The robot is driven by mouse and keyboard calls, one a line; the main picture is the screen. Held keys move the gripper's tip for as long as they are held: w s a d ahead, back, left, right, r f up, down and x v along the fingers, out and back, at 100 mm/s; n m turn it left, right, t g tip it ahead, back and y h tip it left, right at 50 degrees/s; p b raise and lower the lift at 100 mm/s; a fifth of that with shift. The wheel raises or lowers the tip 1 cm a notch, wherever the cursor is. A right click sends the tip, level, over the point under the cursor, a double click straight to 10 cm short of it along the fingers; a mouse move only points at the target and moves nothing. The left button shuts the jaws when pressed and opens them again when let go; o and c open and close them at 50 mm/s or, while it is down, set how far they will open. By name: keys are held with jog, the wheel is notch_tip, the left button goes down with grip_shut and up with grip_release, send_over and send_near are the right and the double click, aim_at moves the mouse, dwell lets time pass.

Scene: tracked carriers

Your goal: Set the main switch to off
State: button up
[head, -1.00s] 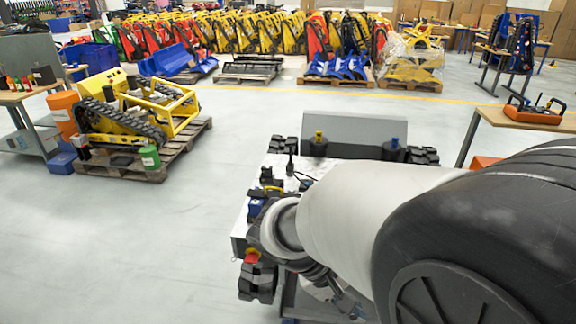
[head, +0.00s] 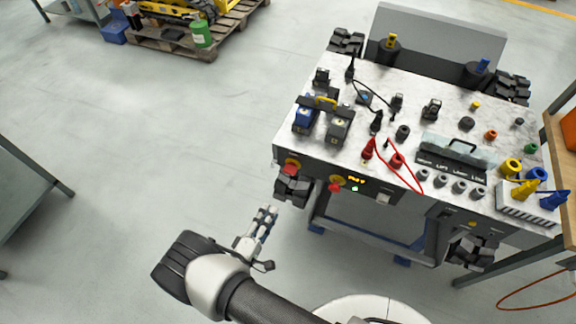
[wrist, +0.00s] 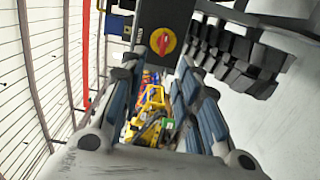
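A red rotary handle on a round yellow plate (wrist: 163,41) sits on a dark panel in the wrist view, upright or slightly tilted there. I cannot tell for certain which is the main switch. My gripper (head: 265,217) is below and left of them, apart from the panel. In the wrist view my gripper (wrist: 160,75) is open and empty, the yellow plate showing beyond its fingertips.
The carrier's top (head: 445,110) is crowded with knobs, black connectors and a red cable. Black tracks (head: 295,188) stick out below the front. A grey table (head: 25,205) stands at left; the floor between is clear.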

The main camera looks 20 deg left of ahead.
aim_at(290, 170)
jog(key=w+d+f+y+b, duration=0.1)
jog(key=w+b, duration=0.2)
jog(key=w, duration=1.3)
jog(key=shift+w+f+n+b, duration=0.15)
jog(key=shift+w+n+b, duration=0.15)
jog(key=shift+w+b, duration=0.1)
grip_shut()
